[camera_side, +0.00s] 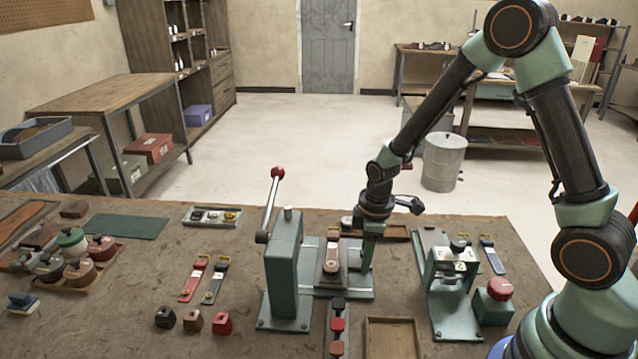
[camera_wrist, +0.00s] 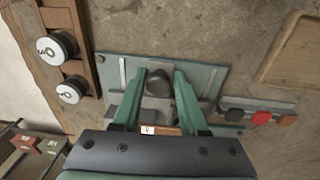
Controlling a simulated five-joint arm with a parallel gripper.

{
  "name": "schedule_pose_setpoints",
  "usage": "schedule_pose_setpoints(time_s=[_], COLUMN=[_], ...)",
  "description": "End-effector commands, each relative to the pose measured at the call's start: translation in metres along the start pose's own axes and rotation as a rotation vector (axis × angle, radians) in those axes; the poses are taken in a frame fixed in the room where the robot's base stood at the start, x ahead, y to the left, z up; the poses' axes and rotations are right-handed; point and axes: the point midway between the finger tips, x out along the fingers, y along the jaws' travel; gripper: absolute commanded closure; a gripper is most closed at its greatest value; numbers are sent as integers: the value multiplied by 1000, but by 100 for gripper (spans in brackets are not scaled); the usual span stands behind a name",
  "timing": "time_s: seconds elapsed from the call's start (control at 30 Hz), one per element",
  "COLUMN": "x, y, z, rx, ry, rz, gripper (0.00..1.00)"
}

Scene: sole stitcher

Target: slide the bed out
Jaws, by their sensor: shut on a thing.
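The bed (camera_side: 332,270) is a dark block on a green base plate (camera_side: 357,294), beside the green lever press (camera_side: 284,255). A strap-like piece with a pale patch (camera_side: 332,252) lies on the bed. My gripper (camera_side: 366,266) reaches down at the bed's right side in the side view. In the wrist view, my gripper's green fingers (camera_wrist: 159,82) are shut on a dark knob (camera_wrist: 158,86) at the bed. In the side view the knob is hidden by the fingers. The press lever with its red ball (camera_side: 278,173) stands raised.
A strip of black, red and brown pads (camera_side: 337,325) lies in front of the base plate. An empty wooden tray (camera_side: 392,340) is beside it. A second green fixture (camera_side: 448,280) stands to the right, near a red button (camera_side: 500,288). Straps (camera_side: 192,281) lie left of the press.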

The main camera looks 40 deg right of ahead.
Motion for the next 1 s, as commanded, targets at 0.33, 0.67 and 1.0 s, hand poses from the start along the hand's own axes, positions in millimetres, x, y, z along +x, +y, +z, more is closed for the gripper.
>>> schedule_pose_setpoints(time_s=[0.33, 0.67, 1.0], x=[-4, -4, -4], y=[7, 7, 7], z=[12, 30, 33], rx=[6, 6, 4], ry=[13, 10, 9], rz=[19, 22, 22], gripper=[88, 88, 88])
